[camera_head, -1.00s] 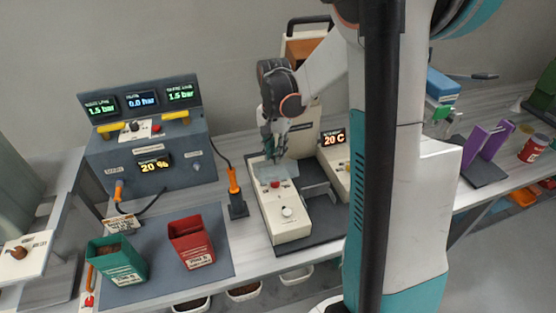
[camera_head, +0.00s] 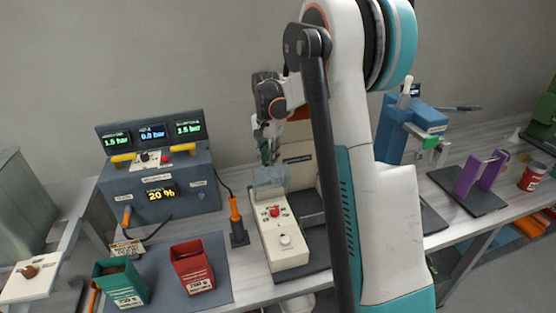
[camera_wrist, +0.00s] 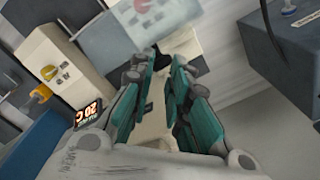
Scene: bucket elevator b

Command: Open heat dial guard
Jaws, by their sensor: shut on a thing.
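The heat dial guard (camera_head: 272,178) is a pale see-through cover at the back end of a cream control box (camera_head: 280,252). It stands tilted up, with the red button (camera_head: 274,211) and white dial (camera_head: 285,240) uncovered in front of it. My gripper (camera_head: 266,160) is above the guard with its fingers pointing down, shut on its upper edge. In the wrist view my gripper (camera_wrist: 165,62) has teal fingers close together beside the guard (camera_wrist: 115,38). The exact contact is partly hidden by the fingers.
A grey console with displays (camera_head: 160,190) stands left. An orange-handled tool (camera_head: 236,218) stands close left of the control box. Green (camera_head: 121,283) and red (camera_head: 192,268) bins sit front left. A purple stand (camera_head: 480,175) is right. My arm hides the bench's middle right.

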